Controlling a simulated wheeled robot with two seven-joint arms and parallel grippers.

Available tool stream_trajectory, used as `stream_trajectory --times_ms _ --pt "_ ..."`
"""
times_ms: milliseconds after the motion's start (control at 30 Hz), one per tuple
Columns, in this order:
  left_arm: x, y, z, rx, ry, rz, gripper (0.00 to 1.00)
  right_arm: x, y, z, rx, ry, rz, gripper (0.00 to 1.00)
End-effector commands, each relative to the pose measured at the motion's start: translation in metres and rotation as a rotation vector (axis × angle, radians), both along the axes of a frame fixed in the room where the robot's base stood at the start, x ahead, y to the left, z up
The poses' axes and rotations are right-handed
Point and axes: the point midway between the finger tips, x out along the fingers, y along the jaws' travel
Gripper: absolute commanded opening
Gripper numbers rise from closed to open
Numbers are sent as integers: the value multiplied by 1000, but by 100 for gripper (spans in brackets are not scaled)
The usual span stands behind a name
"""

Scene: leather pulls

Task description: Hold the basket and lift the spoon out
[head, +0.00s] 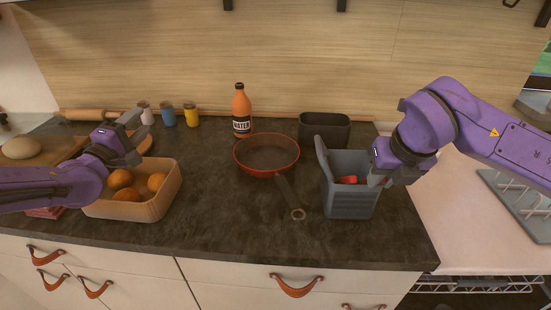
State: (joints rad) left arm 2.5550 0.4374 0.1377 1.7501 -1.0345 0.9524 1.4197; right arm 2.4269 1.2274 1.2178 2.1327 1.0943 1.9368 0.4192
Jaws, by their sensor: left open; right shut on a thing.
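A grey basket (349,203) stands on the dark counter right of centre, with a raised part at its left side. A red piece (348,180), which looks like part of the spoon, shows inside it; the rest is hidden. My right gripper (374,181) reaches in from the right and is shut on the basket's right rim, close to the red piece. My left gripper (136,128) is open and empty at the left, near the far side of a tan container and well away from the basket.
The tan container (142,210) holds oranges (126,194). A red-rimmed pan (267,154) lies mid-counter, its handle toward the basket. An orange water bottle (241,112), a dark bin (325,129) and small jars (168,115) stand behind.

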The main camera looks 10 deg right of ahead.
Motion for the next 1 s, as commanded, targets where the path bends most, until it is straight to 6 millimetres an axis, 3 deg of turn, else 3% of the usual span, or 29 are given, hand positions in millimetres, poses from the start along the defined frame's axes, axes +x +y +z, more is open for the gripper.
stream_trajectory --times_ms 33,200,300,400,500,667,833,1000 --pt "-7 -36 0 4 8 -80 47 0 0 0 0 0 0 0" --pt "-48 -151 -2 11 44 -354 47 0 0 0 0 0 0 0" --pt "-82 -211 -6 22 71 -511 47 0 0 0 0 0 0 0" --pt "-116 -258 -11 33 97 -644 47 0 0 0 0 0 0 0" --pt "-144 -289 -15 44 117 -741 47 0 0 0 0 0 0 0" --pt "-165 -312 -18 53 134 -814 47 0 0 0 0 0 0 0" --pt "-160 -331 -19 56 136 -820 47 0 0 0 0 0 0 0" --pt "-147 -369 -20 56 135 -820 47 0 0 0 0 0 0 0"
